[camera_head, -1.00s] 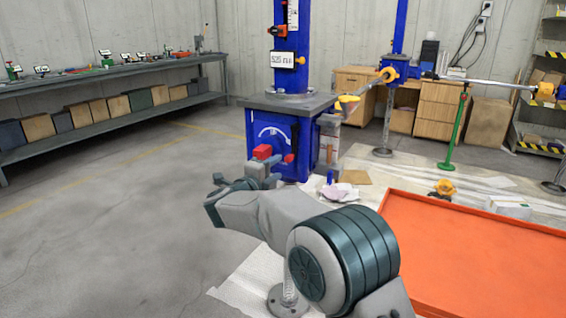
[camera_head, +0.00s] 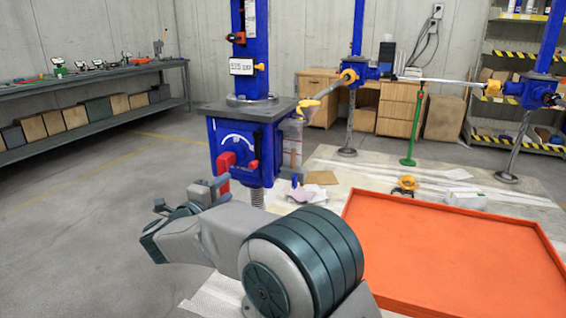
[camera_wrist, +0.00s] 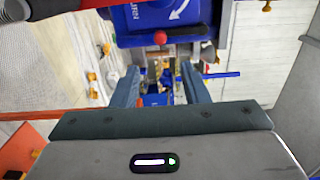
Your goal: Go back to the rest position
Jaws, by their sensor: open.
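My gripper (camera_wrist: 160,88) shows in the wrist view with its two fingers apart and nothing between them. Beyond the fingertips is the blue jack box with a white arc (camera_wrist: 165,18) and a red knob (camera_wrist: 160,38). In the head view my arm reaches forward from the bottom, bent, and its wrist end is left of and in front of the blue screw jack (camera_head: 243,138). The jack carries a red handle (camera_head: 226,160) on its front and a grey top plate (camera_head: 222,108). The fingertips are hard to make out in the head view.
An orange tray (camera_head: 455,250) lies at the right on a pale floor sheet. More blue jack columns (camera_head: 356,70) and a green stand (camera_head: 413,130) are behind it. A long bench (camera_head: 90,78) lines the left wall. The grey floor at left is clear.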

